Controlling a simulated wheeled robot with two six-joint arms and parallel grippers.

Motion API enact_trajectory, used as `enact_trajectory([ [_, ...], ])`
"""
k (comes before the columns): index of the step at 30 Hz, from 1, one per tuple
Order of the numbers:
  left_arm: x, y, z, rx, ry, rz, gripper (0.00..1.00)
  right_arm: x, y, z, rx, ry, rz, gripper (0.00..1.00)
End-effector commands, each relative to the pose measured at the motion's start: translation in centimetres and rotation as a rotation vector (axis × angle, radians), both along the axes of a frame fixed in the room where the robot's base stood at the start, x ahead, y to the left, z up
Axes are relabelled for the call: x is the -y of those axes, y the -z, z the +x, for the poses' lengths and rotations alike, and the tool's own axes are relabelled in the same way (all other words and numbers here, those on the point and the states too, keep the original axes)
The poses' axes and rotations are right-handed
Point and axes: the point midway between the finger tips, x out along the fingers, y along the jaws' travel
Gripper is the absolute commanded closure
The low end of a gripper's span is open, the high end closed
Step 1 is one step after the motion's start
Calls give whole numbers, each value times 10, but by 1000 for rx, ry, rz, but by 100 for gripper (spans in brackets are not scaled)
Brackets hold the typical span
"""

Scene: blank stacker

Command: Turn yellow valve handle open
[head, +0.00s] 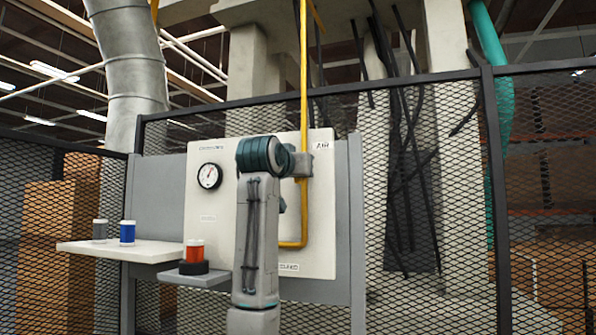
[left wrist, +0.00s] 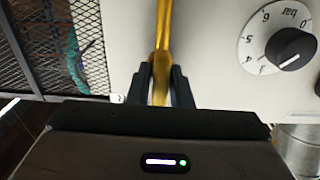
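A yellow pipe (head: 303,80) runs down the pale panel (head: 318,220) and bends left near the bottom. My left arm rises in front of the panel and hides most of the valve area; its gripper cannot be made out in the head view. In the left wrist view a yellow bar (left wrist: 161,62), which I take to be the valve handle, lies between the two dark fingers of my left gripper (left wrist: 161,78). The fingers sit close on both sides of it and look shut on it. Part of the pipe may show behind it. My right gripper is not in view.
A round gauge (head: 209,176) sits on the panel left of my arm; a black knob with a bar scale (left wrist: 290,48) shows in the left wrist view. A shelf (head: 95,250) holds blue and grey canisters; a lower ledge (head: 205,279) holds a red one. Mesh fence (head: 465,200) stands around.

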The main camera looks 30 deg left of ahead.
Motion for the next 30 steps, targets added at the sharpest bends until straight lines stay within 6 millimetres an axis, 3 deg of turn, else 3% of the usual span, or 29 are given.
enact_trajectory([
  [2,0,1,1,0,0,0,65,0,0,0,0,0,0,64],
  [14,2,0,-9,8,-1,0,65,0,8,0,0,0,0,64],
  [24,17,3,-72,10,1,0,65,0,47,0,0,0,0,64],
  [30,24,1,-98,6,0,-1,65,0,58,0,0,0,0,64],
])
